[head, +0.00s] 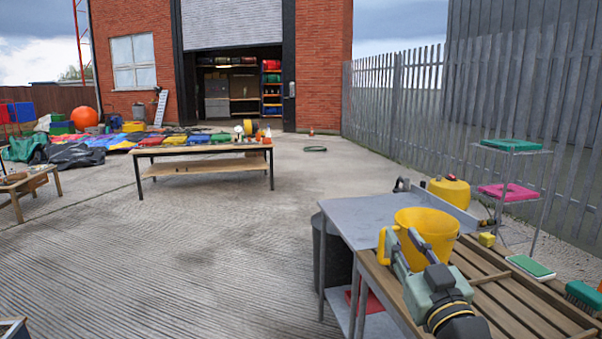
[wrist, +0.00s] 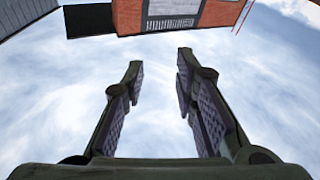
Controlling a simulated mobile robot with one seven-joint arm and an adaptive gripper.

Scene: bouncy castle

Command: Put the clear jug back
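I see no clear jug in either view. A yellow jug (head: 432,226) with a handle on its left stands at the near end of the metal table, by the slatted wooden top. My gripper (head: 405,244) shows in front of the jug in the head view and covers its lower part. In the wrist view my gripper (wrist: 160,80) has its two fingers well apart, with only sky and an upside-down building between them. It is open and empty.
A green-bristled brush (head: 583,296) and a green-and-white pad (head: 531,267) lie at right. A long workbench (head: 200,151) stands farther off. The concrete between is clear.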

